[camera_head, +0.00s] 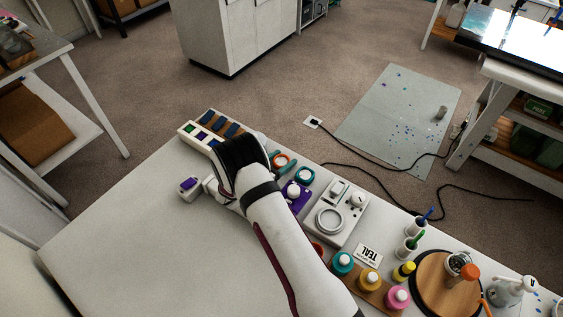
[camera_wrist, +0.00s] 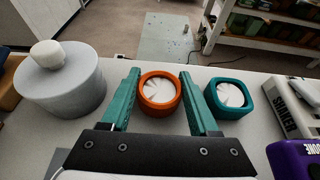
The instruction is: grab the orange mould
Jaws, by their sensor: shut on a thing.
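The orange mould (camera_wrist: 145,92) is a round ring with a white, streaked inside, standing on the white table in the wrist view. My gripper (camera_wrist: 158,88) has its two teal fingers on either side of the mould, shut on it. My arm hides part of the table there. I cannot tell whether the mould is lifted.
A teal squarish mould (camera_wrist: 239,110) stands close right of the right finger. A grey cylinder with a white knob (camera_wrist: 62,85) stands to the left. A white device (camera_wrist: 293,108) and a purple object (camera_wrist: 296,156) are at the right. The table's left part (camera_head: 120,240) is clear.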

